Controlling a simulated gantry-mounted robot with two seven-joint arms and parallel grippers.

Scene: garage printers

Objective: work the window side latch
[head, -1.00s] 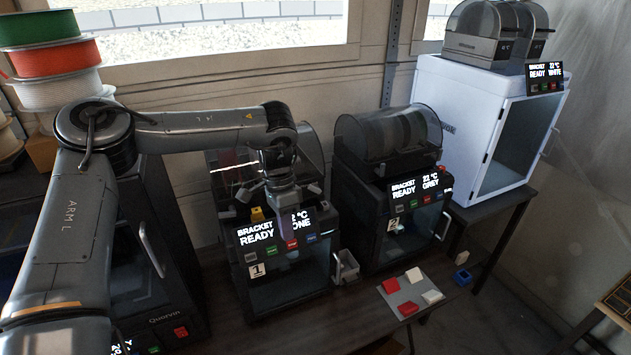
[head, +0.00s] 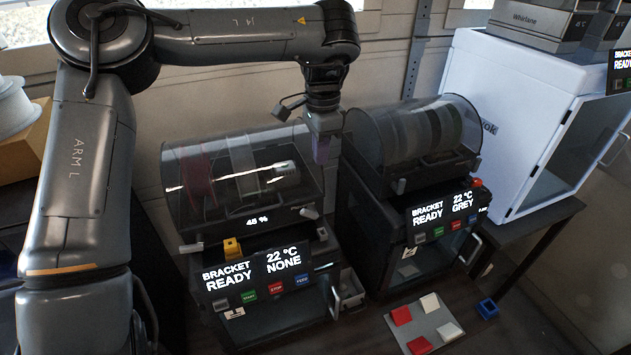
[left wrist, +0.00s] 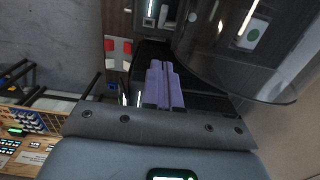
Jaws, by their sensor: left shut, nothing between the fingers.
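The printer with the NONE screen (head: 258,268) has a clear smoky spool hood (head: 215,160) over its spools. Small light latch-like tabs show at the hood's front left (head: 190,248) and front right (head: 309,213); I cannot tell which is the window side latch. My left gripper (head: 321,155) points down with its purple fingers together and empty. In the head view it appears over the gap between this hood and the GREY printer's hood (head: 415,140). In the left wrist view the shut fingers (left wrist: 164,84) appear beside a curved clear hood (left wrist: 235,55); contact cannot be told.
The GREY printer (head: 440,215) stands close on the right, leaving a narrow gap. A white cabinet (head: 470,120) is farther right. A grey plate (head: 425,325) with red and white pieces and a blue open box (head: 487,308) are at the lower right.

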